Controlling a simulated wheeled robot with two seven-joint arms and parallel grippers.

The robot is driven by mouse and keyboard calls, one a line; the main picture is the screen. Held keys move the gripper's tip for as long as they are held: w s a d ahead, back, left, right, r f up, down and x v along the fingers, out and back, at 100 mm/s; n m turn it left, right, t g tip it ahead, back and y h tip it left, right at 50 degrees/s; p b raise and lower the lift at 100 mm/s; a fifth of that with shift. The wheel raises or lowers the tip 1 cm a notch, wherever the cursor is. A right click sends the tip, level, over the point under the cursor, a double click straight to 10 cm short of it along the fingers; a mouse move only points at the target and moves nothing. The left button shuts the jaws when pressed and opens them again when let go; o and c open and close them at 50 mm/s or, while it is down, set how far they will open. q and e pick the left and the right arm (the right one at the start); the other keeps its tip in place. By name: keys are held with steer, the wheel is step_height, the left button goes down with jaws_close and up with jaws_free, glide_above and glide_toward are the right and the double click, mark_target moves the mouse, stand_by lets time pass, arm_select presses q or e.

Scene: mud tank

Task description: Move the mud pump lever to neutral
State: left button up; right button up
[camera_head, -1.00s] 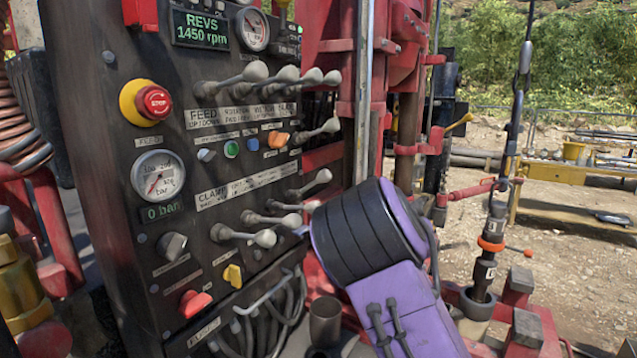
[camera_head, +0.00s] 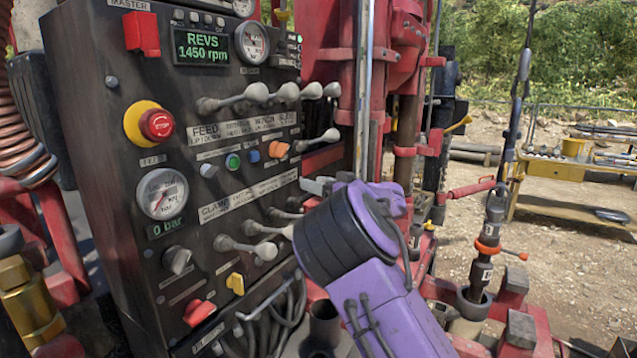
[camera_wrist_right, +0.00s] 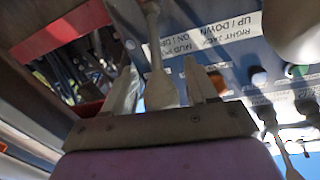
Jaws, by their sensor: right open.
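My right gripper (camera_head: 318,185) is at the far end of the lower row of grey levers on the dark control panel (camera_head: 115,270). In the right wrist view its two fingers (camera_wrist_right: 161,76) are apart, with a grey lever (camera_wrist_right: 157,88) between them. A label reading "MUD" and "ON" beside this lever suggests it is the mud pump lever. Gaps seem to show between the lever and both fingers. In the head view this lever is hidden behind my gripper and purple wrist. My left gripper is not in view.
Other lower-row levers (camera_head: 246,247) stand close to my wrist. An upper row of levers (camera_head: 287,93) is above. A red emergency stop (camera_head: 157,125) and gauge (camera_head: 162,193) are at left. A red mast and vertical pole (camera_head: 364,90) stand behind the gripper.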

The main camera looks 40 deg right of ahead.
steer(key=shift+c, duration=0.3)
jaws_close()
steer(key=f+t+b, duration=0.1)
steer(key=b, duration=0.2)
steer(key=s+f+t+b, duration=0.1)
steer(key=t+b, duration=0.1)
steer(key=b, duration=0.2)
steer(key=s+f+t+b, duration=0.1)
steer(key=f+t+b, duration=0.1)
steer(key=b, duration=0.2)
steer(key=shift+s+d+f+m+y, duration=0.1)
steer(key=shift+d+m+y, duration=0.25)
steer(key=shift+m+y, duration=0.05)
steer(key=shift+o, duration=0.3)
jaws_free()
steer(key=shift+s, duration=0.1)
